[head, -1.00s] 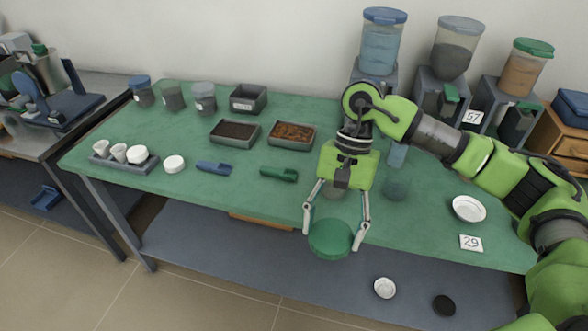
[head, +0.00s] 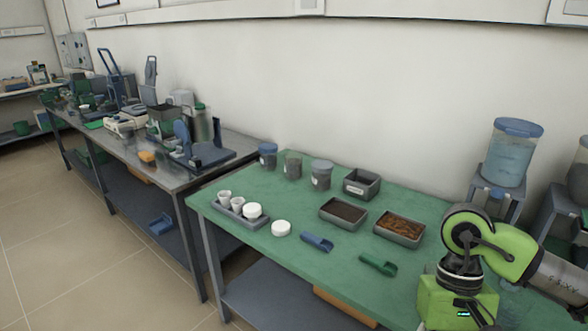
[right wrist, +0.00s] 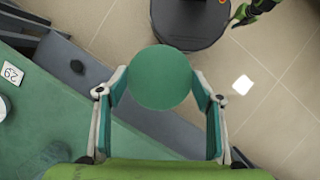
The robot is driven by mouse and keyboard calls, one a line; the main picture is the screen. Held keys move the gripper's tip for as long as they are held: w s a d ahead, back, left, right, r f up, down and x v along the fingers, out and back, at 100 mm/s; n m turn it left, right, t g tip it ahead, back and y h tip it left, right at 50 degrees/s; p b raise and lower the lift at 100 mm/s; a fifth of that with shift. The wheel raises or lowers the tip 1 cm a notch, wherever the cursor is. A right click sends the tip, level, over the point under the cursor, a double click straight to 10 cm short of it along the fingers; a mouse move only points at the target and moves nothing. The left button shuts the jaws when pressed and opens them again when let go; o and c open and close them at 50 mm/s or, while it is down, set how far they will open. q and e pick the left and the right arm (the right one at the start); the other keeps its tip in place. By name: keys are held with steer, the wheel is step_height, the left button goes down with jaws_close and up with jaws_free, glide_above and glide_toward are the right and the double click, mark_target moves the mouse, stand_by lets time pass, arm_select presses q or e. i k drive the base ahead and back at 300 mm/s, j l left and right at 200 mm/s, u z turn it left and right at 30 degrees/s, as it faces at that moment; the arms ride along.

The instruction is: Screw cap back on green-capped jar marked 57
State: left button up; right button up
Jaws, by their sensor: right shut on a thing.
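My right gripper (right wrist: 161,90) is shut on a round green cap (right wrist: 161,77), seen flat-on between its two fingers in the right wrist view. The cap is held beyond the green table's front edge, with the lower shelf and floor beneath. In the head view only the wrist and palm of this arm show at the lower right; its fingers and the cap are cut off. No jar marked 57 can be made out now. A green and black part, probably of my left arm, shows at the top right of the wrist view; its fingers are unclear.
The green table (head: 285,255) holds a blue scoop (head: 317,242), a green scoop (head: 378,264), two filled trays, small jars and a rack (head: 232,212) with white cups. A blue-capped hopper (head: 509,155) stands at the back right.

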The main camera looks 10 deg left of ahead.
mark_target(293, 166)
steer(key=i+j, duration=0.25)
steer(key=i+j+z, duration=0.15)
steer(key=j, duration=0.3)
steer(key=i+j, duration=0.3)
steer(key=i+j+z, duration=0.15)
steer(key=j, duration=0.3)
steer(key=i+j, duration=0.25)
steer(key=j, duration=0.15)
steer(key=i+j+z, duration=0.15)
steer(key=j, duration=0.2)
steer(key=i, duration=0.05)
